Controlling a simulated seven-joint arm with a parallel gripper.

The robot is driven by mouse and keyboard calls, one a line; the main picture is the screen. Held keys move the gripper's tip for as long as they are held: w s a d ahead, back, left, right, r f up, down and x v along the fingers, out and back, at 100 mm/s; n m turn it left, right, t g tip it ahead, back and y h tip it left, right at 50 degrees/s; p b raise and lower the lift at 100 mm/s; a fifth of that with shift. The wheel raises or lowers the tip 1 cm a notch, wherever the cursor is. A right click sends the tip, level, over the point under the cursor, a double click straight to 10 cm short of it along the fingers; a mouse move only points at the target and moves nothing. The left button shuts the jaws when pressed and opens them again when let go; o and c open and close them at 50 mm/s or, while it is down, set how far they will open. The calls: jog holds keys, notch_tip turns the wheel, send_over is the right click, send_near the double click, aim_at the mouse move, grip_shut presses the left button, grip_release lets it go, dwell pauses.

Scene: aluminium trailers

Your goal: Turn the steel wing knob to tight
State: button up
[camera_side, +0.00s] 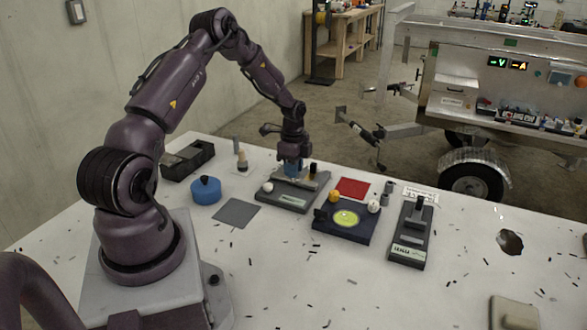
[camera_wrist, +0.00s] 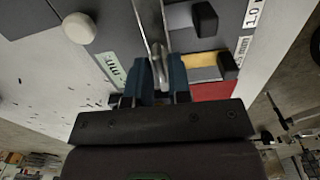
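The steel wing knob (camera_wrist: 157,50) shows in the wrist view as a narrow bright metal piece between the two blue fingers of my gripper (camera_wrist: 161,74). In the side view my gripper (camera_side: 292,168) points straight down over a dark grey fixture (camera_side: 272,200) with a pale label, and its fingers hide the knob there. The fingers stand close on both sides of the knob. I cannot tell whether they touch it. The label's text and the knob's tight mark are not readable.
A white ball knob (camera_wrist: 79,28) is on the same fixture. Right of it stand a dark box with a yellow-green disc (camera_side: 345,218) and a lever box (camera_side: 411,235). A red pad (camera_side: 353,188) lies behind; a blue round object (camera_side: 206,191) and grey pad (camera_side: 236,213) lie left.

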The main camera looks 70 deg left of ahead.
jog(key=shift+o, duration=1.1)
notch_tip(320, 180, up, 13)
jog(key=s+d+r+n+t, duration=0.2)
jog(key=s+d+r, duration=0.3)
jog(key=d, duration=0.5)
jog(key=s+d+r+n+t, duration=0.1)
jog(key=s+d+r+n, duration=0.3)
jog(key=d, duration=0.6)
jog(key=s+d+r+n+t, duration=0.2)
jog(key=s+d+r+n, duration=0.1)
jog(key=s+d+r, duration=0.4)
jog(key=d+r, duration=0.1)
jog(key=d, duration=0.2)
jog(key=shift+d+t, duration=0.3)
jog(key=shift+d, duration=0.1)
